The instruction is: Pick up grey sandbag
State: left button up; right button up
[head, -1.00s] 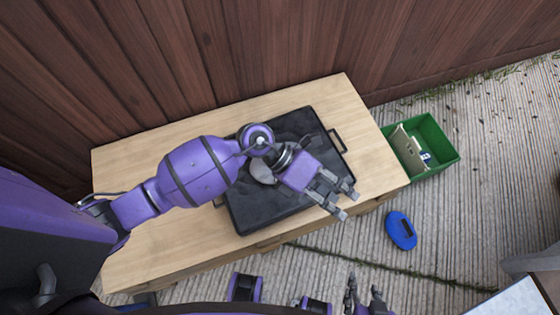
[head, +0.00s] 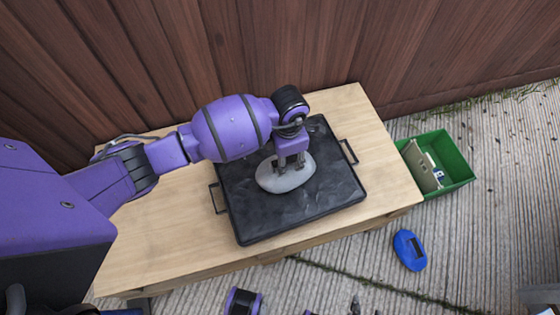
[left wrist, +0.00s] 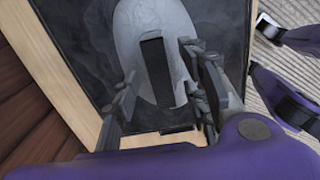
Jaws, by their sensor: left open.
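The grey sandbag (head: 285,184) is a pale oval lying on a black tray (head: 310,205) in the head view. My left gripper (head: 289,164) points down at the far side of the sandbag, its fingers over the bag's top. In the left wrist view the sandbag (left wrist: 135,35) shows between and beyond the open fingers of the left gripper (left wrist: 158,65). A dark strip lies in front of the bag there. Whether the fingers touch the bag I cannot tell. Only the tips of my right gripper (head: 366,308) show at the bottom edge of the head view.
The tray has side handles and rests on a wooden table (head: 160,245) against a brown plank fence (head: 300,50). A green crate (head: 460,165) with items inside stands right of the table. A blue object (head: 405,245) lies on the paved ground.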

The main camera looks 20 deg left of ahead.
pick_arm(q)
jog(key=shift+f, duration=0.65)
grip_shut()
jog(key=shift+w, duration=0.1)
